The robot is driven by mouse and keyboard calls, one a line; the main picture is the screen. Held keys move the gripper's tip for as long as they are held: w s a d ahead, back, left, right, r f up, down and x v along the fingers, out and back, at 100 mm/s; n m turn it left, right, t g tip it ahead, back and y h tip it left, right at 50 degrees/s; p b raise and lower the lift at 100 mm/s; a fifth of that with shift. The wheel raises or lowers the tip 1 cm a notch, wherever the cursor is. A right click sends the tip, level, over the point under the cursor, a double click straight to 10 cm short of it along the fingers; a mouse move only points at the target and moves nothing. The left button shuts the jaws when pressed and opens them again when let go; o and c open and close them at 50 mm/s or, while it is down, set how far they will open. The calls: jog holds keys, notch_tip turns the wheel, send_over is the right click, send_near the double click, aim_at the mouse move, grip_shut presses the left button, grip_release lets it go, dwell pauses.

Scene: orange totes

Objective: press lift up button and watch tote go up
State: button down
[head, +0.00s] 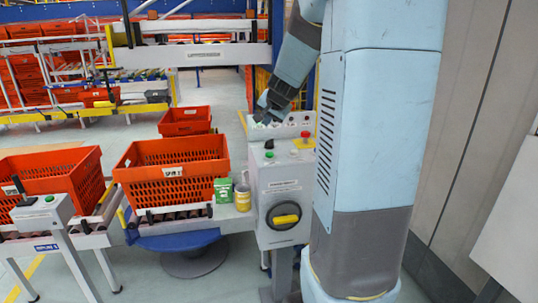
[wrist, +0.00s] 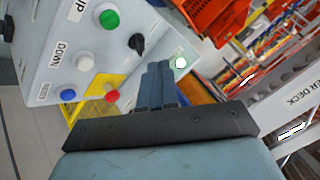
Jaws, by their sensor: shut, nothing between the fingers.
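The sloped grey control panel (head: 285,131) tops a grey pedestal. In the wrist view a green button (wrist: 109,19) sits beside the label "UP", and a white button (wrist: 85,62) beside "DOWN". An orange tote (head: 172,160) sits on the short roller deck (head: 180,215) left of the pedestal. My gripper (head: 262,111) is at the left part of the panel; it also shows in the wrist view (wrist: 158,68), fingers together and empty. The fingertips appear right of the green button and apart from it; their height over the panel is unclear.
The panel also has a black knob (wrist: 136,43), a blue button (wrist: 68,95), a red button (wrist: 112,96) on yellow, and a small pale round light or button (wrist: 181,63). A green box (head: 223,190) and a yellow can (head: 243,198) stand beside the tote.

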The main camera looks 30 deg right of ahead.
jog(key=shift+w+d+f+m+h, duration=0.15)
jog(key=shift+w+d+f, duration=0.15)
jog(key=shift+d, duration=0.2)
jog(key=shift+w+d+f+m+h, duration=0.15)
jog(key=shift+w+d, duration=0.15)
jog(key=shift+d, duration=0.2)
send_over(271, 154)
jog(key=shift+s+f, duration=0.15)
jog(key=shift+f, duration=4.2)
